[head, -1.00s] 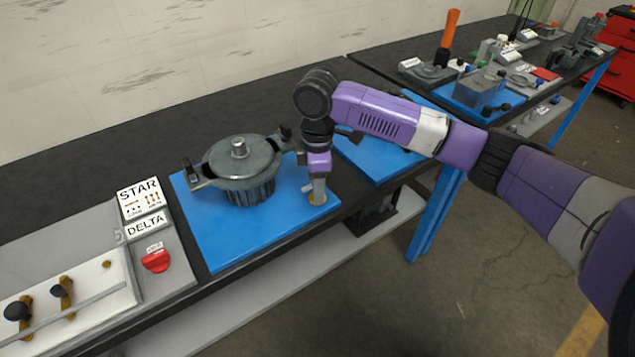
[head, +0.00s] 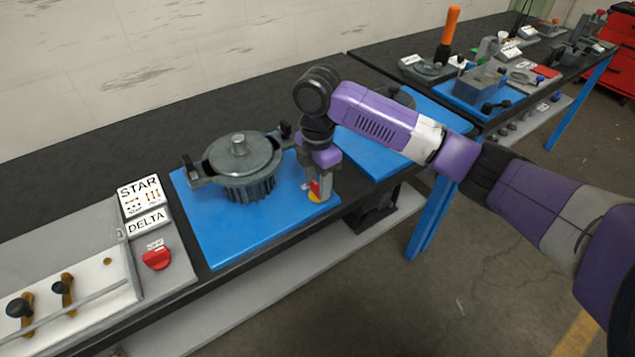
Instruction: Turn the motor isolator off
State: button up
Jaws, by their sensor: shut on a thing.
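The motor isolator, a red handle (head: 314,187) on a yellow base (head: 316,198), sits at the front right corner of the blue board. My gripper (head: 318,190) points straight down over it and is shut on the red handle. The fingers hide part of the handle, and I cannot read its switch position. A small white label lies just left of it, too small to read.
A grey finned machine (head: 240,165) stands on the same blue board (head: 232,235), left of my gripper. A STAR/DELTA panel (head: 180,270) with a red knob (head: 156,258) is further left. Another blue board (head: 385,160) lies to the right, beneath my arm.

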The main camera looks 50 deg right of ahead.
aim_at(318, 186)
jog(key=o, duration=1.4)
notch_tip(318, 186, up, 8)
jog(key=shift+f+b, duration=0.1)
jog(key=shift+b, duration=0.2)
